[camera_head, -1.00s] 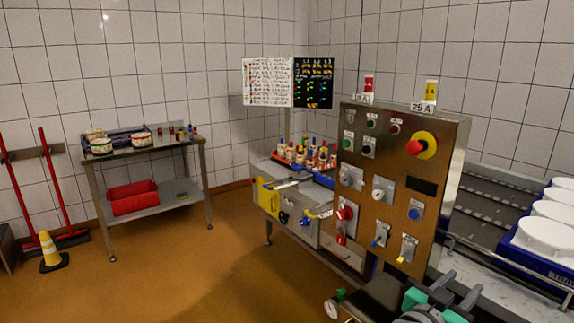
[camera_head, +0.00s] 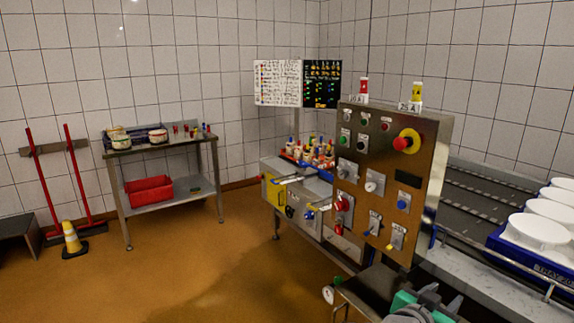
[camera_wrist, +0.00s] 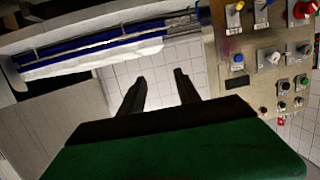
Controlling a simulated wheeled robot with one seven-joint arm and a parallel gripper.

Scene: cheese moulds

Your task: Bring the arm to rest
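My gripper (camera_head: 455,284) shows at the bottom right of the head view, low in front of the control panel (camera_head: 378,215). Its green and dark parts are cut off by the picture's bottom edge. In the wrist view, my gripper's two dark fingers (camera_wrist: 160,75) stand apart with nothing between them. White wall tiles show past them, and the control panel (camera_wrist: 272,88) is to their right. The fingers touch nothing that I can see.
A conveyor (camera_head: 480,205) runs behind the panel, with white moulds (camera_head: 540,232) in a blue tray (camera_head: 516,256) at right. A steel table (camera_head: 165,149) with a red bin (camera_head: 149,190) stands at left. A cone (camera_head: 73,240) is farther left. The floor between is clear.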

